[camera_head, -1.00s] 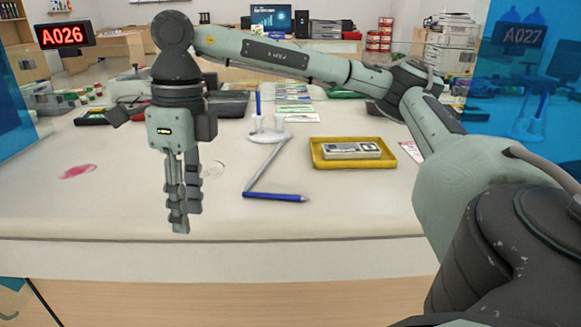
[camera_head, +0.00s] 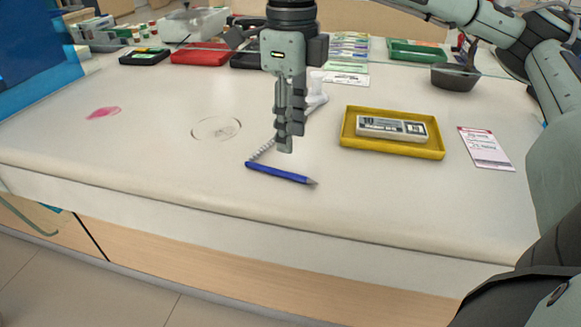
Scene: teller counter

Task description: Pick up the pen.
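A blue pen (camera_head: 278,172) with a grey tip lies on the white counter (camera_head: 180,165) near its front edge, its tip pointing right. A coiled cord (camera_head: 262,150) runs from its left end back toward a white holder base (camera_head: 315,92). My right gripper (camera_head: 285,149) hangs pointing down, a little behind and above the pen in the picture. It appears apart from the pen. Its fingers overlap in this view, so their opening does not show. My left gripper is not in view.
A yellow tray (camera_head: 347,140) holding a banknote bundle (camera_head: 390,127) stands right of the gripper. A paper slip (camera_head: 486,148) lies farther right. A dark bowl (camera_head: 455,77), a green tray (camera_head: 417,50) and a red tray (camera_head: 200,54) are behind.

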